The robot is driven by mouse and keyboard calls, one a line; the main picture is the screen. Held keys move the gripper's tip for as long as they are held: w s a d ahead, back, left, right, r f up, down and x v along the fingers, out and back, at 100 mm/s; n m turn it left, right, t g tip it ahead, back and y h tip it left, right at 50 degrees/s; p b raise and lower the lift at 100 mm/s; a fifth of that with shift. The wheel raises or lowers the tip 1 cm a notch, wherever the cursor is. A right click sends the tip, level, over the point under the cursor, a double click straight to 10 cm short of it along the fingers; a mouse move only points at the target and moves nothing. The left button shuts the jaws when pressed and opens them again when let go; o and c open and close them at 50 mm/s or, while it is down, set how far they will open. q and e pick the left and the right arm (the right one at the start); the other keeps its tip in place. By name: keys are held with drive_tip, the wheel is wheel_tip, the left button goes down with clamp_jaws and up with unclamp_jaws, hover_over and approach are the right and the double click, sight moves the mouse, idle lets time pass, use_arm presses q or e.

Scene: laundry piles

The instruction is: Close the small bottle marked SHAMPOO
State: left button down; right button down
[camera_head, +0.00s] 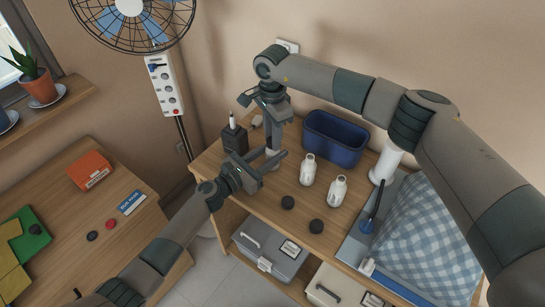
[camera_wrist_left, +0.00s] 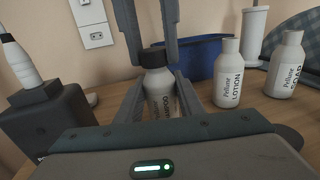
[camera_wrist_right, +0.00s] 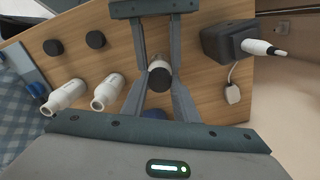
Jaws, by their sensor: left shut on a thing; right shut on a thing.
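The small white SHAMPOO bottle (camera_wrist_left: 162,95) stands upright between the fingers of my left gripper (camera_wrist_left: 158,100), which is shut on its body; its label is partly visible. A black cap (camera_wrist_left: 154,57) sits at the top of the bottle. My right gripper (camera_wrist_right: 158,85) reaches down from above and is shut on the cap, which also shows in the right wrist view (camera_wrist_right: 160,79). I cannot tell whether the cap is screwed tight. In the head view, the left gripper (camera_head: 266,168) and right gripper (camera_head: 272,135) meet at the bottle, mostly hidden.
Uncapped LOTION (camera_wrist_left: 228,75) and SOAP (camera_wrist_left: 286,66) bottles stand to the right. Two loose black caps (camera_head: 288,202) (camera_head: 317,226) lie in front. A blue bin (camera_head: 336,138) stands behind, and a dark box holding a white-tipped tool (camera_head: 234,138) is close on the left.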

drive_tip(key=m, duration=0.4)
drive_tip(key=shift+m, duration=0.4)
drive_tip(key=m, duration=1.1)
drive_tip(key=shift+m, duration=0.4)
drive_tip(key=m, duration=0.4)
drive_tip(key=shift+f+m, duration=0.1)
drive_tip(key=shift+m, duration=0.2)
drive_tip(key=m, duration=0.7)
drive_tip(key=shift+m, duration=0.3)
drive_tip(key=m, duration=0.4)
drive_tip(key=c, duration=1.4)
unclamp_jaws()
